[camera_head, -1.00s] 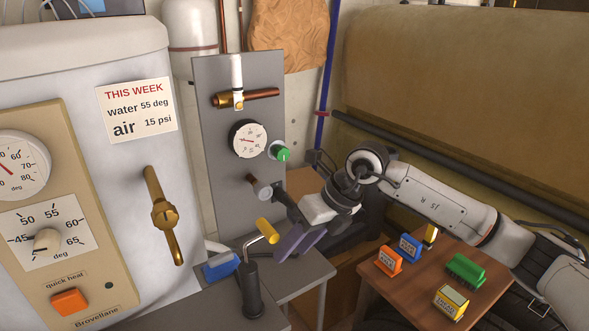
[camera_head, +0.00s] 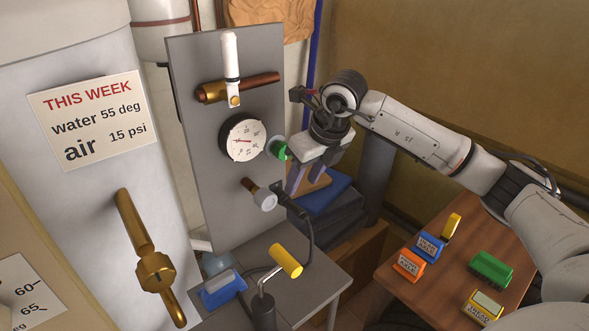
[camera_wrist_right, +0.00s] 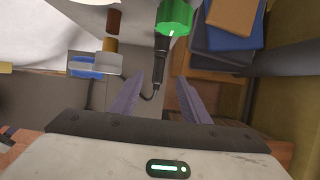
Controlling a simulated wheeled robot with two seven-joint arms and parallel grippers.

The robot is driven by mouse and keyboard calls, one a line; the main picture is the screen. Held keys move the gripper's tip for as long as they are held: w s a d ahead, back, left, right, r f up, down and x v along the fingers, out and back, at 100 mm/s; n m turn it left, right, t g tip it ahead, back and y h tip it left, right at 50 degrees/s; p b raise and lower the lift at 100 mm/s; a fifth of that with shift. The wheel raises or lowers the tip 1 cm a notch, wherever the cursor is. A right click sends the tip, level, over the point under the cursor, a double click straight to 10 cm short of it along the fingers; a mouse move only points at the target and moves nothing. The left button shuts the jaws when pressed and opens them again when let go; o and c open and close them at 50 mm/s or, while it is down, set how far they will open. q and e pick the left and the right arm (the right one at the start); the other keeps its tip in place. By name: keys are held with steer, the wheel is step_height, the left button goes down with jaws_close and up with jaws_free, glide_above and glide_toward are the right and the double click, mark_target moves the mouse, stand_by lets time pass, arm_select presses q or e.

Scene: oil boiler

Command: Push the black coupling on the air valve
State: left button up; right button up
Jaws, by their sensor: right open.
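In the right wrist view a slim black fitting (camera_wrist_right: 160,62) with a hose shows below the green knob, between my fingers in the picture. My right gripper (camera_head: 308,178) is open and empty, its purple fingers pointing down, just right of and slightly above the coupling. I see no contact. The fingers also show in the right wrist view (camera_wrist_right: 160,85). My left gripper is not in view.
The green knob (camera_head: 280,150) is close left of my right gripper. The gauge (camera_head: 242,138) and a white-handled valve (camera_head: 231,70) are above. A yellow-handled pump (camera_head: 285,260) stands on the grey table in front. A wooden table (camera_head: 440,275) with several coloured blocks is at right.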

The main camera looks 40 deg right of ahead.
mark_target(294, 205)
steer(key=shift+f, duration=0.5)
steer(key=x, duration=0.6)
steer(key=shift+f+p, duration=0.4)
steer(key=shift+w+f, duration=0.25)
steer(key=shift+f, duration=0.3)
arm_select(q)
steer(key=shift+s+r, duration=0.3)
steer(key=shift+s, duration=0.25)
arm_select(e)
steer(key=shift+w+f, duration=0.1)
steer(key=shift+f, duration=0.05)
steer(key=shift+c, duration=0.2)
jaws_close()
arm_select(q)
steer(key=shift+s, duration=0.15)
